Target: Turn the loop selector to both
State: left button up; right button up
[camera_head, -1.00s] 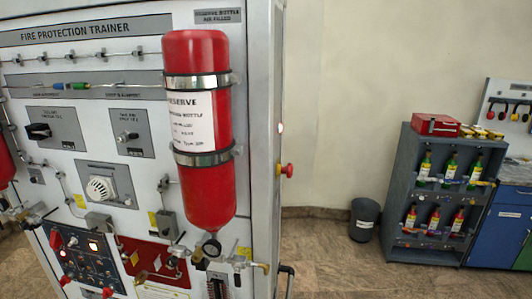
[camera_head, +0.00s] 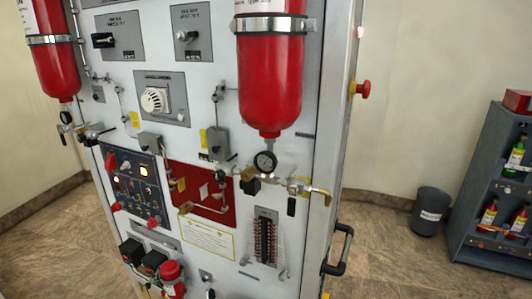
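The trainer panel (camera_head: 215,85) stands in the middle of the head view, seen from above and tilted. I cannot read which control is the loop selector. A black knob (camera_head: 103,40) sits on a grey plate at the upper left. A smaller knob (camera_head: 185,36) sits on another grey plate to its right. A dark control panel (camera_head: 137,187) lower left carries lit lamps, small switches and red handles, including a red one (camera_head: 112,163) at its upper left. The small labels are too blurred to read. Neither of my grippers is in view.
Two red bottles, one left (camera_head: 53,60) and one right (camera_head: 270,85), stick out from the panel. A red knob (camera_head: 363,89) and a black handle (camera_head: 340,250) project from its right side. A bin (camera_head: 430,212) and a shelf (camera_head: 485,180) stand right. Floor between is clear.

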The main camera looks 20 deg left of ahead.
aim_at(126, 165)
jog(key=u, duration=1.6)
